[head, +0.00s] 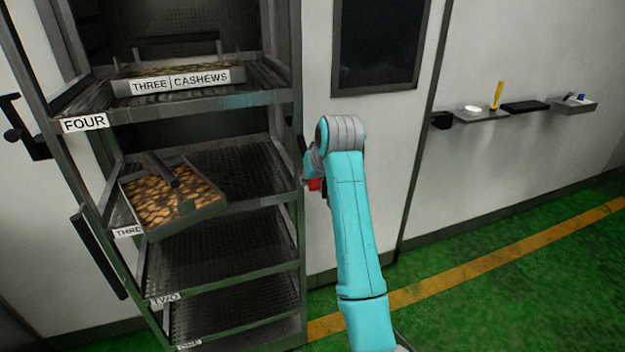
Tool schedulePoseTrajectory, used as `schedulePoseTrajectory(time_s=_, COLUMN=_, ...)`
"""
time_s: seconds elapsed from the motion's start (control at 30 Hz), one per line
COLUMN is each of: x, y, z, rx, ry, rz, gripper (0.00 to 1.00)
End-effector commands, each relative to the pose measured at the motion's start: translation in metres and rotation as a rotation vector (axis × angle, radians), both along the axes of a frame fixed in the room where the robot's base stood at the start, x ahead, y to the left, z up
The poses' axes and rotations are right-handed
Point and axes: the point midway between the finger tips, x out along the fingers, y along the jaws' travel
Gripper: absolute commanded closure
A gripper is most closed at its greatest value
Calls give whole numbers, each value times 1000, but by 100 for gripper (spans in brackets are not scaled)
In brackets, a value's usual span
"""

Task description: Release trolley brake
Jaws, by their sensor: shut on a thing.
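The trolley (297,250) is a dark metal rack at the left, with shelves labelled FOUR, THREE and TWO and a lowest label cut off by the picture edge. A small red part (314,184) shows beside its right post, just below my wrist; it may be the brake handle, but too little shows to be sure. My gripper (307,170) is at this post, mostly hidden by my teal arm and grey wrist joint. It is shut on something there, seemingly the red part. The exact contact is hidden.
A tray of nuts (208,212) sits skewed on shelf THREE, its corner past the front edge. A tray labelled THREE CASHEWS (236,76) is on the upper shelf. A wall shelf (483,115) with small items is at right. Green floor (520,270) is clear there.

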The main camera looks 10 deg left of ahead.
Motion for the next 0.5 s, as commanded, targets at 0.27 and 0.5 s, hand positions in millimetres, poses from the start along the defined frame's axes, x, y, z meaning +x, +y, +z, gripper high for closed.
schedulePoseTrajectory(time_s=0.27, x=0, y=0, z=0, rx=-2, ry=2, rz=0, gripper=100)
schedulePoseTrajectory(time_s=0.5, x=0, y=0, z=0, rx=-1, ry=2, rz=0, gripper=44)
